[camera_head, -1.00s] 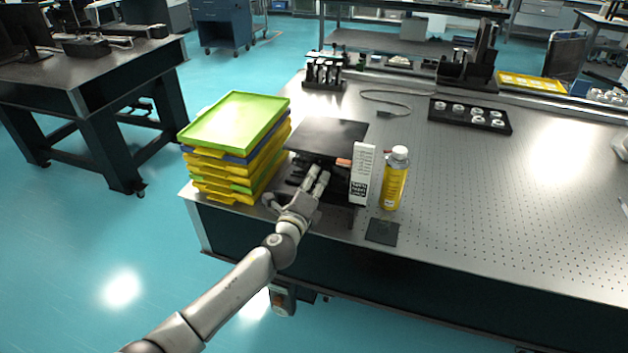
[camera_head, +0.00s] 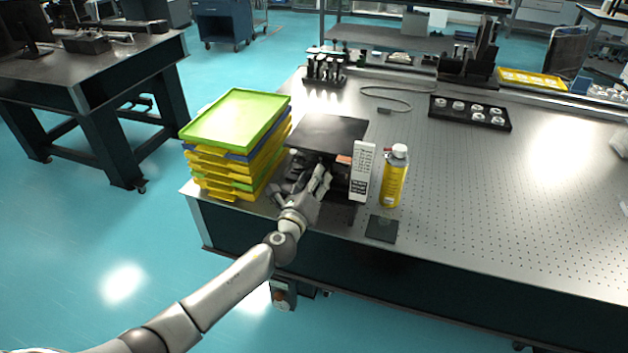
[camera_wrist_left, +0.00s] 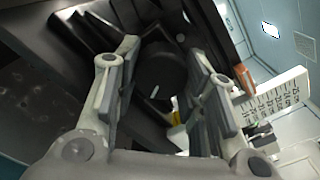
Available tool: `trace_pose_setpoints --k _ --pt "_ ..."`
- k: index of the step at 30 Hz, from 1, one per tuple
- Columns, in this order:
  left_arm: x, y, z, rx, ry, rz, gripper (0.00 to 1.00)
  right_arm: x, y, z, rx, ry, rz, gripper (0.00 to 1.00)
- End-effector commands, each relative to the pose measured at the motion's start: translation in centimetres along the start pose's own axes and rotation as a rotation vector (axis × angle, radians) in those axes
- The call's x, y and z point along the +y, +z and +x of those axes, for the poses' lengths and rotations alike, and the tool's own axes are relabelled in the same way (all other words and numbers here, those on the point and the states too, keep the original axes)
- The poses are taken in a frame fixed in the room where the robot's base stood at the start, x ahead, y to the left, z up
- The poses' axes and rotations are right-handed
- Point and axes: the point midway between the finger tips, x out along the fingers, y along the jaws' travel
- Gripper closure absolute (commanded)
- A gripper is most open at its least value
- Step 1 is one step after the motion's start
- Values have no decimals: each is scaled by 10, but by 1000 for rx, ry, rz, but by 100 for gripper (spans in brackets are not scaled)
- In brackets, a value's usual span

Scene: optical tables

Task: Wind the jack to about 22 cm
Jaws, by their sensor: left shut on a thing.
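The lab jack has a flat black top plate (camera_head: 328,134) and stands near the front edge of the optical table. Its dark round knob (camera_wrist_left: 160,78) shows in the left wrist view with a pale mark on it. My left gripper (camera_head: 316,182) is at the front of the jack, and in the wrist view its two fingers lie on either side of the knob, shut on it. A white upright scale (camera_head: 362,171) stands at the jack's right, with an orange pointer (camera_head: 344,160) beside it. My right gripper is not in view.
A stack of trays with a green top tray (camera_head: 238,119) stands close left of the jack. A yellow spray bottle (camera_head: 395,177) stands to the right of the scale, and a small black plate (camera_head: 382,229) lies in front. The table's right side (camera_head: 530,210) is mostly clear.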

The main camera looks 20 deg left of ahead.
Motion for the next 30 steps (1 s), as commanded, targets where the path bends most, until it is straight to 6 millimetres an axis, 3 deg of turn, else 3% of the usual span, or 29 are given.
trace_pose_setpoints --k 5,6,11,23,30 --pt "1 -1 0 2 1 0 86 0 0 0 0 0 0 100" --pt "1 -1 0 2 1 0 60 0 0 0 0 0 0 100" --pt "1 -1 0 2 1 -1 40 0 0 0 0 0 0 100" --pt "1 0 -4 1 0 -2 40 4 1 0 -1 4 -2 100" --pt "1 -1 -38 3 1 -1 40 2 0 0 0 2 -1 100"
